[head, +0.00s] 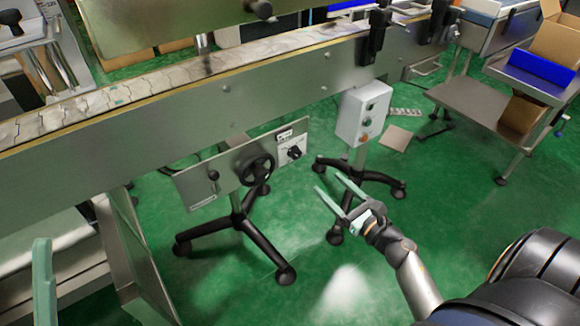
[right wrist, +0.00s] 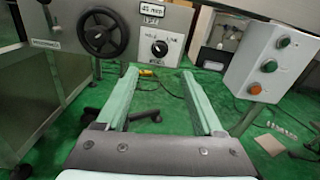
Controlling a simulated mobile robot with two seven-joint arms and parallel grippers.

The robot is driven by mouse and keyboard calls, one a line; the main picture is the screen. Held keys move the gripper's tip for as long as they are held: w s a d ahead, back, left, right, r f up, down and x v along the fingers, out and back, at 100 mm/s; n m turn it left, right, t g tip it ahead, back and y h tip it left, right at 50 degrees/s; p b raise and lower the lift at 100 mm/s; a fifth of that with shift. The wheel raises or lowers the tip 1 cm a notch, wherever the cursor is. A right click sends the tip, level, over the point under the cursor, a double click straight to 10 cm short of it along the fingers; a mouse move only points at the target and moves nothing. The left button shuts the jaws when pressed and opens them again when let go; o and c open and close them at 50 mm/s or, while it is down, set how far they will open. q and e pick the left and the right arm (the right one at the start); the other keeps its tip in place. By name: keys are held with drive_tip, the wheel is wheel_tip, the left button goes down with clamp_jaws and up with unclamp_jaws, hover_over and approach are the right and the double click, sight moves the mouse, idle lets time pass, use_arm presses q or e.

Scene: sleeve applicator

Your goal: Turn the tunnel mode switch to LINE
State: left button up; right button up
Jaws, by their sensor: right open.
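The tunnel mode switch (head: 294,152) is a small black knob on a pale plate, on the grey panel right of the black handwheel. It also shows in the right wrist view (right wrist: 159,47), with small lettering around it that I cannot read surely. Its pointer direction is unclear. My right gripper (head: 328,184) has pale green fingers, open and empty, apart from the switch and to its lower right in the head view. In the right wrist view the open fingers (right wrist: 158,72) point toward the plate, just below the knob. One pale green finger of my left gripper (head: 42,280) shows at the lower left.
The handwheel (head: 256,169) is close left of the switch. A white control box (head: 362,117) with several buttons stands to the right on its own wheeled stand. The conveyor (head: 190,105) runs above the panel. Green floor is open around my right gripper.

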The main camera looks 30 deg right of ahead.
sight(298, 156)
drive_tip(key=w, duration=0.8)
drive_tip(key=w+a, duration=0.1)
drive_tip(key=w, duration=0.3)
drive_tip(key=shift+w+f, duration=0.1)
drive_tip(key=shift+w, duration=0.15)
clamp_jaws()
